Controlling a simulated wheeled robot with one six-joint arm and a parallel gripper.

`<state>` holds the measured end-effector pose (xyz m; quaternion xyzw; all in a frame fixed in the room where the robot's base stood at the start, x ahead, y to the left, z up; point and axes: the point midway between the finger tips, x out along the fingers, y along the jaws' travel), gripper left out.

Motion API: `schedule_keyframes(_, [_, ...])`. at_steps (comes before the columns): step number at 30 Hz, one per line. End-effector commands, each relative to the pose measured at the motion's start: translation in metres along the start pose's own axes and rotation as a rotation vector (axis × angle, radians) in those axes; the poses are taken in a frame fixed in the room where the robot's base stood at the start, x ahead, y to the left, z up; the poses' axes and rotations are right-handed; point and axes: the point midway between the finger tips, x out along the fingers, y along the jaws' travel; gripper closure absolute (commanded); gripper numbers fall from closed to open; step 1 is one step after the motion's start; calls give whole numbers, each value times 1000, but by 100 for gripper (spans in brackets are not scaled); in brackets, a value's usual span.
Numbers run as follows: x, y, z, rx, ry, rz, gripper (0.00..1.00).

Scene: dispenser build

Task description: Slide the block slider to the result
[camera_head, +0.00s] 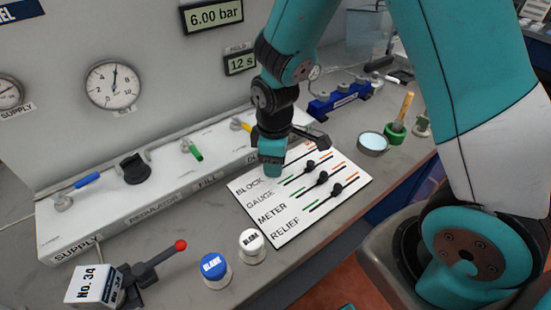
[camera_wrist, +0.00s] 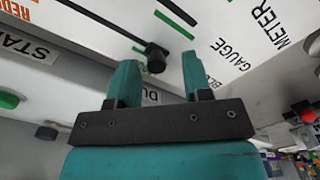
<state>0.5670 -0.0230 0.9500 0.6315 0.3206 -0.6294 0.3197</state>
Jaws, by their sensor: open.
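The white slider board (camera_head: 285,228) lies on the bench with rows BLOCK, GAUGE, METER and RELIEF. My gripper (camera_head: 270,168) is over the BLOCK row, pointing down, and hides the block slider in the head view. In the wrist view my gripper (camera_wrist: 157,62) is open, with a black slider knob (camera_wrist: 155,57) showing between its teal fingertips. This appears to be the block slider, at the end of its slot near the partly hidden BLOCK label. Contact with the fingers cannot be told. Three other knobs, gauge (camera_head: 310,163), meter (camera_head: 322,177) and relief (camera_head: 337,188), sit mid-slot.
A white valve panel (camera_head: 150,205) stands behind the board. Blue (camera_head: 213,267) and white (camera_head: 252,243) BLANK caps and a red-ball lever (camera_head: 155,262) stand in front left. A bowl (camera_head: 373,142) and green holder (camera_head: 395,133) are at right.

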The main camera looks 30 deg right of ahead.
Motion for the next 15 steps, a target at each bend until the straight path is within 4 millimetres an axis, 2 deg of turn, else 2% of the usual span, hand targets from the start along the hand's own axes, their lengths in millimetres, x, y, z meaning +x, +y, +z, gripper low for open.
schedule_keyframes(5, [-3, 0, 0, 1, -1, 1, 55])
schedule_keyframes(8, [-14, 1, 0, 1, 1, 3, 55])
schedule_keyframes(11, [-34, 1, 0, 1, 3, 4, 55])
schedule_keyframes(15, [-70, 1, -1, 1, 5, 6, 55])
